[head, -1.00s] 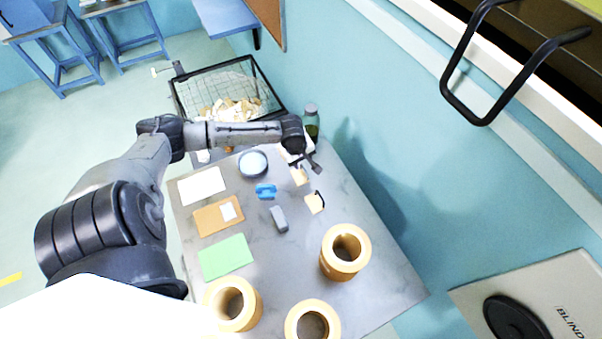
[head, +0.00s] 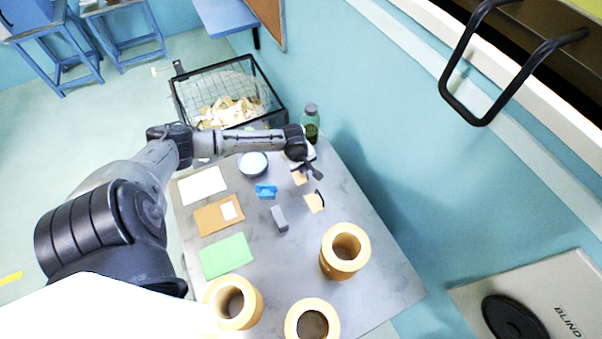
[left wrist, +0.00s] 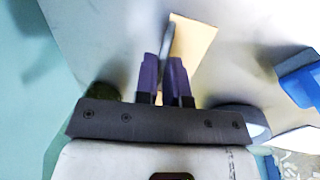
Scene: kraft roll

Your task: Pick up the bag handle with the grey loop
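The bag handle with the grey loop shows in the left wrist view as a tan paper patch (left wrist: 192,42) with a grey loop (left wrist: 167,40) standing from it. In the head view its tan patch (head: 299,179) lies near the table's right edge, partly hidden by my left gripper (head: 311,170). In the left wrist view the two purple fingers (left wrist: 164,72) stand close together with the loop in the narrow gap between them. I cannot tell whether they press on it. A second tan patch with a dark loop (head: 315,203) lies just nearer. My right gripper is not in view.
The grey table (head: 365,285) also holds a blue clip-like object (head: 266,191), a grey block (head: 279,218), a round bowl (head: 253,164), a green bottle (head: 311,123), flat cards and three kraft rolls (head: 345,252). A wire basket (head: 185,105) stands beyond. The wall (head: 390,150) is close on the right.

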